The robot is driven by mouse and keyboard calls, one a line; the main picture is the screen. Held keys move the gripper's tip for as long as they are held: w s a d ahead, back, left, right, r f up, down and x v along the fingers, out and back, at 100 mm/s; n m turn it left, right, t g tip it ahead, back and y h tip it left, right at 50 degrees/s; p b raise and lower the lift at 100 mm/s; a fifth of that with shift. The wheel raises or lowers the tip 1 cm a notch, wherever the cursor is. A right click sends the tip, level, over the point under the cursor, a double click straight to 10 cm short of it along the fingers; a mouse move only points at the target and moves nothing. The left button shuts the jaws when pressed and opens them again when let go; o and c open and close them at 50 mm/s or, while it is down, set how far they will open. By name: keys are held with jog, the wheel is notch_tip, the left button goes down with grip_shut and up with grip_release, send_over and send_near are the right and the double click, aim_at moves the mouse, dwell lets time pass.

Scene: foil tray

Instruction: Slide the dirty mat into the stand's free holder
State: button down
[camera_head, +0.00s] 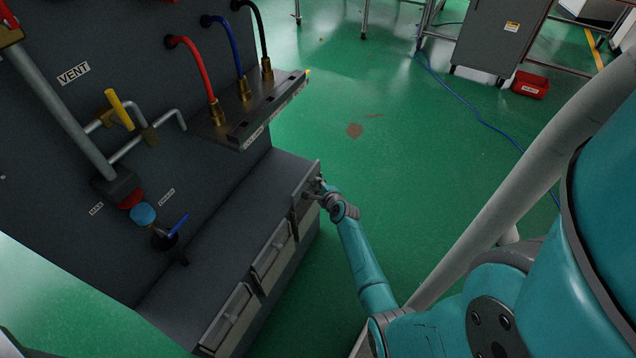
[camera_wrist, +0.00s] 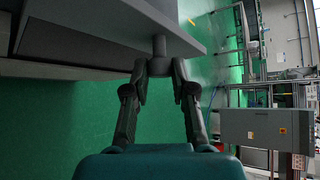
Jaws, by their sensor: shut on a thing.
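My gripper (camera_head: 320,187) is at the far end of a low row of grey fronts on a dark cabinet. It is shut on a short grey knob (camera_wrist: 160,45) that joins a flat grey panel (camera_wrist: 115,22). In the head view this panel (camera_head: 304,187) is the farthest of three fronts and seems to stand out from the cabinet. My fingers partly hide the knob. I cannot make out a mat or a stand with holders in either view.
Two nearer fronts with handles, the middle one (camera_head: 271,258) and the nearest one (camera_head: 226,318), line the cabinet's (camera_head: 205,225) base. Above are hoses, a valve shelf (camera_head: 240,115) and a blue lever (camera_head: 178,225). Green floor (camera_head: 400,130) to the right is mostly clear; a red bin (camera_head: 530,84) stands far off.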

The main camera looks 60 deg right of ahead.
jog(key=shift+f, duration=2.5)
jog(key=c, duration=0.9)
grip_release()
jog(key=v, duration=1.2)
jog(key=shift+a, duration=0.15)
